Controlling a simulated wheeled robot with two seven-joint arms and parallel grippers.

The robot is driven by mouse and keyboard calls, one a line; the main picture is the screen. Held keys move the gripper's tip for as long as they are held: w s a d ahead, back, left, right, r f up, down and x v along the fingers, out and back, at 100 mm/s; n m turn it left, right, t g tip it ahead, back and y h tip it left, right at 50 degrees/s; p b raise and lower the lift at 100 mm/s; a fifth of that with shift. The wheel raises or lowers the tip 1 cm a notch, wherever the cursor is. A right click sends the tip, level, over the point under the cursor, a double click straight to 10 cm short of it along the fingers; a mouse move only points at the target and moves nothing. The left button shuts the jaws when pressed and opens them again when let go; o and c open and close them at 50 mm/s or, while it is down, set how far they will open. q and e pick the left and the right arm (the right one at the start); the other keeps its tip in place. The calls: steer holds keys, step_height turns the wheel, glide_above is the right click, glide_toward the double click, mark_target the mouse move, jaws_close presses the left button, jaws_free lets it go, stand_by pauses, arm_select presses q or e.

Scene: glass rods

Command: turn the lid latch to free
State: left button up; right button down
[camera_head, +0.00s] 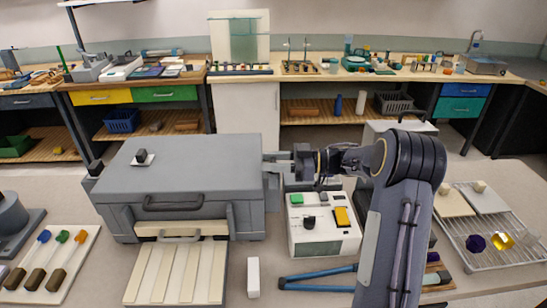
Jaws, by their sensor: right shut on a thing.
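A large grey box (215,211) with a grey lid (200,160) stands on the table, left of centre. The lid lies down on the box. A bar handle (172,204) is on the front. My right arm comes in from the lower right, and my right gripper (278,164) is at the right side of the box, level with the lid. It is shut on a small part there, which I take to be the lid latch. The fingers hide most of it, so its angle cannot be told. My left gripper is not in view.
A white control unit (322,238) with green and yellow buttons stands right of the box. A slatted light board (175,272), a small white block (253,277) and blue-handled tongs (315,278) lie in front. A wire rack (505,250) is at the right.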

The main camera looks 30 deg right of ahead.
steer(key=shift+r+n+g+y, duration=0.1)
steer(key=shift+n+g+y, duration=0.2)
steer(key=shift+n+g, duration=0.15)
steer(key=c, duration=1)
jaws_free()
steer(key=shift+o, duration=0.2)
steer(key=shift+d, duration=0.25)
steer(key=b+v, duration=0.1)
steer(key=v, duration=0.6)
steer(key=shift+b, duration=0.35)
